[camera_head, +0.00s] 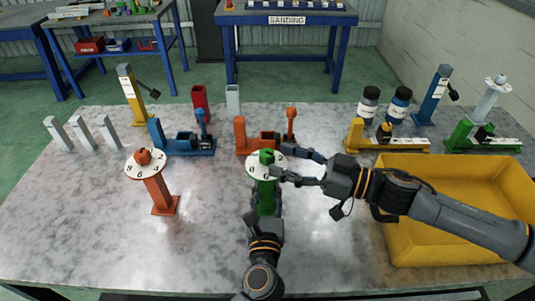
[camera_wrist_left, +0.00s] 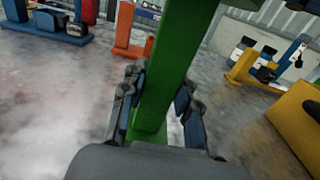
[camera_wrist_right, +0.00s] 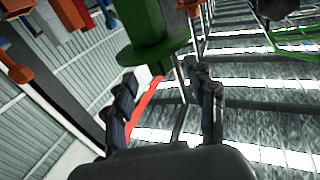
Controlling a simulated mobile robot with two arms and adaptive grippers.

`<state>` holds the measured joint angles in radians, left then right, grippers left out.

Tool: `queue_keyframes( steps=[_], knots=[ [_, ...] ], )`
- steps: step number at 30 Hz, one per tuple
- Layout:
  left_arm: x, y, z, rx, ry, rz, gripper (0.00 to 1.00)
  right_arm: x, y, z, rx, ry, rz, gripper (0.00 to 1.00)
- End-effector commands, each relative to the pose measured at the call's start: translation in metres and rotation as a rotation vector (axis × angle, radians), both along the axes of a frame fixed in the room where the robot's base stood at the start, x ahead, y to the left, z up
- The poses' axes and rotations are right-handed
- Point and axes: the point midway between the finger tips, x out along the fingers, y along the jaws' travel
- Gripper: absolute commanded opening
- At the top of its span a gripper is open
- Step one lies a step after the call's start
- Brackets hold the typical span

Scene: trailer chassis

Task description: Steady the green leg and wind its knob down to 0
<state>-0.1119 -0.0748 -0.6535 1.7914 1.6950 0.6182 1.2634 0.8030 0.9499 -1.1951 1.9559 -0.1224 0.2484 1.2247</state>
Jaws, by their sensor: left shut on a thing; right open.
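The green leg (camera_head: 265,190) stands upright on the metal table, with a white numbered dial (camera_head: 257,172) and a green knob (camera_head: 266,157) on top. My left gripper (camera_head: 264,206) is shut on the leg's post low down; the left wrist view shows its fingers (camera_wrist_left: 158,105) on both sides of the green post (camera_wrist_left: 175,60). My right gripper (camera_head: 280,163) is open beside the knob, its fingers pointing left at dial height. The dial reading at the pointer cannot be told.
An orange leg (camera_head: 160,190) with a numbered dial stands to the left. A yellow bin (camera_head: 450,165) lies at the right, under my right arm. Blue (camera_head: 185,148), orange (camera_head: 262,142) and yellow (camera_head: 390,146) fixtures stand behind. The front left table is clear.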

Motion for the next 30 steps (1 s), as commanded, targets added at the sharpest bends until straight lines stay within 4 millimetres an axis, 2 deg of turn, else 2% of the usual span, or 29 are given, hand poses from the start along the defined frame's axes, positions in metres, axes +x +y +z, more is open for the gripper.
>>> queue_keyframes(
  steps=[3,7,12,19,20,27,28,30],
  knots=[
    [0.0,0.0,0.0,0.0,0.001,0.0,0.0,0.008,0.02,0.001,0.001,-0.001,0.002,0.56],
    [0.0,0.0,0.0,0.0,0.001,0.0,0.0,0.014,0.033,0.0,0.001,-0.001,0.0,0.56],
    [0.0,0.0,0.0,0.0,0.001,0.001,0.0,0.017,0.041,0.0,-0.001,0.0,-0.002,0.56],
    [0.0,0.0,0.0,0.0,0.001,0.001,0.0,0.018,0.041,0.0,-0.001,0.0,-0.002,0.56],
    [0.0,0.0,0.0,0.0,0.001,0.001,0.0,0.018,0.041,0.0,-0.001,0.0,-0.002,0.54],
    [0.0,0.0,0.0,0.0,0.001,0.0,0.0,0.018,0.041,0.0,-0.001,0.0,-0.002,0.05],
    [0.0,0.0,0.0,0.0,0.001,0.0,0.0,0.018,0.041,0.0,-0.001,0.0,-0.002,0.0],
    [0.0,0.0,0.0,0.0,0.001,0.0,0.0,0.018,0.041,0.0,-0.001,0.0,-0.002,0.0]
  ],
)
